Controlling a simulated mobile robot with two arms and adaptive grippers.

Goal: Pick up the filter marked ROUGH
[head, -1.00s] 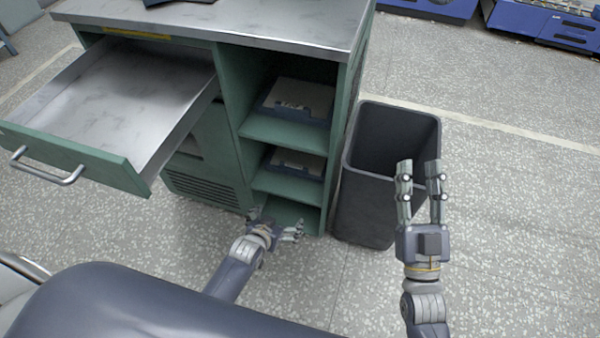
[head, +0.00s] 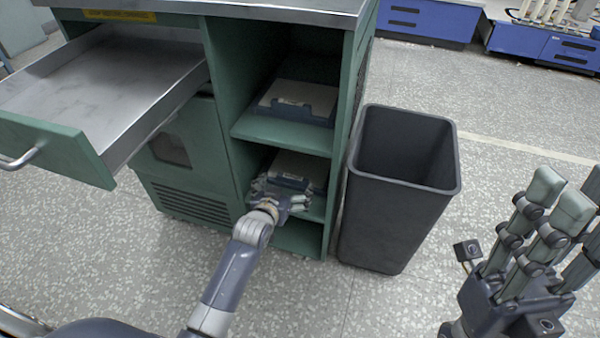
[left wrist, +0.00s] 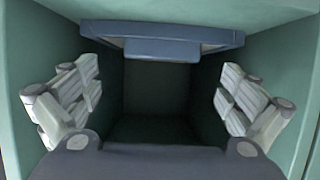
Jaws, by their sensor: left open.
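One blue-framed filter with a pale top (head: 300,98) lies on the upper shelf of the green cabinet, and another (head: 298,166) lies on the shelf below. I cannot read a ROUGH mark on either. My left gripper (head: 280,190) is open at the front of the lower filter, partly covering it. In the left wrist view a blue filter edge with a tab (left wrist: 162,49) spans the top, and the open fingers stand apart on both sides below it, with nothing between them. My right gripper (head: 548,225) is open and empty at the right, away from the cabinet.
The green cabinet (head: 223,90) has side walls close around the left gripper. Its drawer (head: 60,150) stands pulled out at the left. A dark bin (head: 400,205) stands right of the cabinet. The floor (head: 500,150) behind the bin is clear.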

